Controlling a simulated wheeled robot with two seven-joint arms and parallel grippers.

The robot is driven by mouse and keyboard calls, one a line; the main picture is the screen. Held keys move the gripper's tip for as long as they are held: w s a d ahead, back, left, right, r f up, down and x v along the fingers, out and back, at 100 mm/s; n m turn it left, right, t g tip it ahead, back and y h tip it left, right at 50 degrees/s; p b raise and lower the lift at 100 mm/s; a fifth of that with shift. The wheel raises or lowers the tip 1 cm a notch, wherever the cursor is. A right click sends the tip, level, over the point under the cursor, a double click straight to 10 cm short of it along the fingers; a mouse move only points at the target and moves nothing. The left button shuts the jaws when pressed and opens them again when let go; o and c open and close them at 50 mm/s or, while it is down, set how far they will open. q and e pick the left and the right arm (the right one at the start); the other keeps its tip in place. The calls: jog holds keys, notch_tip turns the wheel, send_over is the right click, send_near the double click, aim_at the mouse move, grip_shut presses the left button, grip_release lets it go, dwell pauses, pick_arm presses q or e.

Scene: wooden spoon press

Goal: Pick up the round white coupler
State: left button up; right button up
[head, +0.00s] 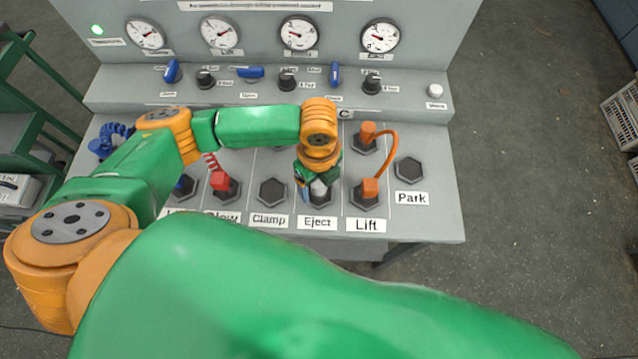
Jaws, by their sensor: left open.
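The round white coupler (319,187) stands in the hexagonal socket labelled Eject on the front deck of the grey console. Only a small pale part of it shows below my left gripper. My left gripper (316,184) is open and points down over the coupler, with its fingers beside it. The gripper body and wrist hide most of the coupler, so I cannot tell whether the fingers touch it. My right gripper is not in view.
An orange coupler (370,188) with an orange hose stands close by at Lift. A red coupler (222,184) stands to the left. The Clamp socket (272,191) and Park socket (409,169) are empty. Gauges (299,33) and knobs line the console behind.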

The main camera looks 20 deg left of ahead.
pick_arm(q)
jog(key=shift+w, duration=0.1)
grip_shut()
